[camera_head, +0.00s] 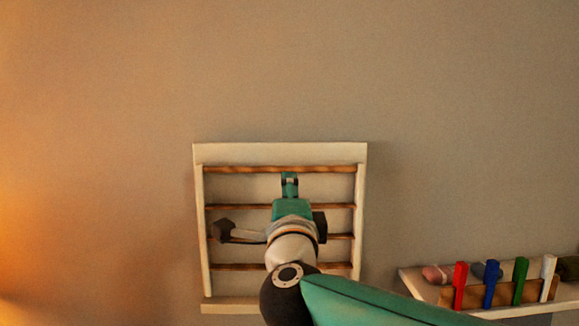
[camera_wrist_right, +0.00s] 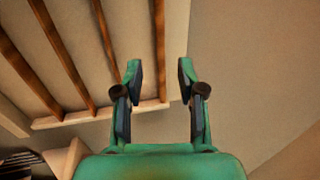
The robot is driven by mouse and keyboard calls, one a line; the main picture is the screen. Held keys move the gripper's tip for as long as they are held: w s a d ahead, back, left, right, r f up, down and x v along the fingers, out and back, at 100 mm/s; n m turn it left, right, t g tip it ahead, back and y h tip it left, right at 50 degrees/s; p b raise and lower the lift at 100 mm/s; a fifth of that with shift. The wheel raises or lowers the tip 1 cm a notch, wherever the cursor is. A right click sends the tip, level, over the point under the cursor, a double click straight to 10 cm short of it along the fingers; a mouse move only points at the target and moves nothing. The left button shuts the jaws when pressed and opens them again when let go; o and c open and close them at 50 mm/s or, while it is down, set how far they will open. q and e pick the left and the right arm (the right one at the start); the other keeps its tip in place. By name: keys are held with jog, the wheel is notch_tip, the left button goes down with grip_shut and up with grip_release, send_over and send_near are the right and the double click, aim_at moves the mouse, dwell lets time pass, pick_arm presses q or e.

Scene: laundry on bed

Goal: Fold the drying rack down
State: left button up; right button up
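The drying rack (camera_head: 280,154) is a pale frame with several brown wooden bars. In the head view it stands upright against the wall, above a narrow pale ledge (camera_head: 230,306). My right arm reaches up in front of it, hiding part of its middle and lower bars. My right gripper (camera_head: 290,182) is just below the rack's top bar (camera_head: 330,169). In the right wrist view the right gripper (camera_wrist_right: 159,68) is open, and the nearest bar (camera_wrist_right: 159,35) runs between its fingertips in the picture. I cannot tell whether they touch it. My left gripper is not in view.
At the lower right, a pale shelf (camera_head: 415,283) holds rolled cloths (camera_head: 437,273) and a wooden strip with red (camera_head: 460,286), blue (camera_head: 491,284), green (camera_head: 520,281) and white (camera_head: 548,278) pegs. The wall (camera_head: 290,70) above the rack is bare.

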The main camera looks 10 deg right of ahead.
jog(key=p+x, duration=0.3)
jog(key=x, duration=0.5)
jog(key=shift+w, duration=0.3)
grip_shut()
